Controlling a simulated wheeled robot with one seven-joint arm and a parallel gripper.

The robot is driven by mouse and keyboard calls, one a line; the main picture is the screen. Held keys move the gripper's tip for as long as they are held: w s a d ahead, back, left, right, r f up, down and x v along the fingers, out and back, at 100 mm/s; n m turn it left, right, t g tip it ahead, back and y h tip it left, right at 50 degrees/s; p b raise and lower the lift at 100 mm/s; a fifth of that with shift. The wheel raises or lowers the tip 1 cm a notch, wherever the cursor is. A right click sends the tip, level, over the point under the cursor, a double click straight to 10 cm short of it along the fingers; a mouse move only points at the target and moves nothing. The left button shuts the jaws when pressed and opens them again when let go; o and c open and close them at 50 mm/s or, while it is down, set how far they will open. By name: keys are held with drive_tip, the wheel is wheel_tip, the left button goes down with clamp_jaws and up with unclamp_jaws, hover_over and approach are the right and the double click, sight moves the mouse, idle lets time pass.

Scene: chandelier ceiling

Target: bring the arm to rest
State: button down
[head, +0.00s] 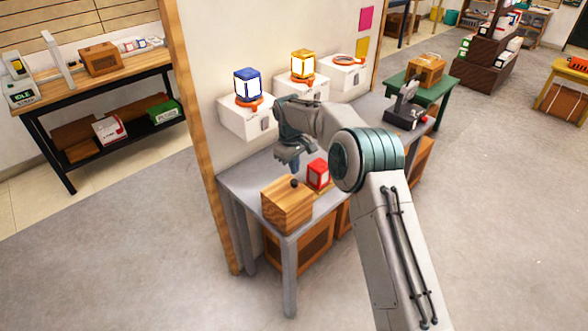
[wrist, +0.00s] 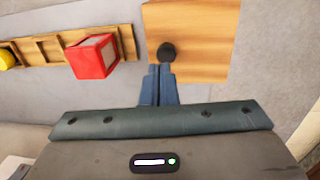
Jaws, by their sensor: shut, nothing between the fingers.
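My gripper (head: 295,165) points down over the grey table (head: 240,183), with my arm bent out over it. In the wrist view its two blue fingers (wrist: 158,70) are together with nothing between them. They appear just beside the black knob of a wooden box (head: 287,205); I cannot tell how far above it they are. The box also shows in the wrist view (wrist: 205,35). A red lantern-like block (head: 318,174) stands to the right of the box, behind it. In the wrist view the red block (wrist: 92,57) sits on a wooden rack (wrist: 50,46).
White wall shelves hold a blue lantern (head: 248,86), a yellow lantern (head: 303,66) and an orange ring (head: 347,60). A wooden post (head: 195,130) stands left of the table. A dark device (head: 405,113) stands at the table's far end. The floor at left front is clear.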

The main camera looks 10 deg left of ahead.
wheel_tip(320, 180, up, 10)
drive_tip(key=b, duration=0.2)
drive_tip(key=s+d+r+m+t, duration=0.1)
drive_tip(key=s+d+r+m, duration=0.1)
drive_tip(key=s+d+r, duration=0.6)
drive_tip(key=s+d+r+m, duration=0.3)
drive_tip(key=s+d+r, duration=0.25)
drive_tip(key=d, duration=0.55)
drive_tip(key=s+d+f+m, duration=0.2)
drive_tip(key=s+d, duration=0.2)
drive_tip(key=s, duration=0.4)
drive_tip(key=s+d+f+m+t, duration=0.1)
drive_tip(key=s+d+f+m, duration=0.1)
drive_tip(key=s, duration=0.6)
drive_tip(key=s+d+f+m, duration=0.2)
drive_tip(key=s+d+f, duration=0.1)
drive_tip(key=s+d, duration=0.3)
drive_tip(key=shift+s+d+f+t+y, duration=0.3)
drive_tip(key=shift+s+t, duration=0.1)
drive_tip(key=shift+s, duration=0.55)
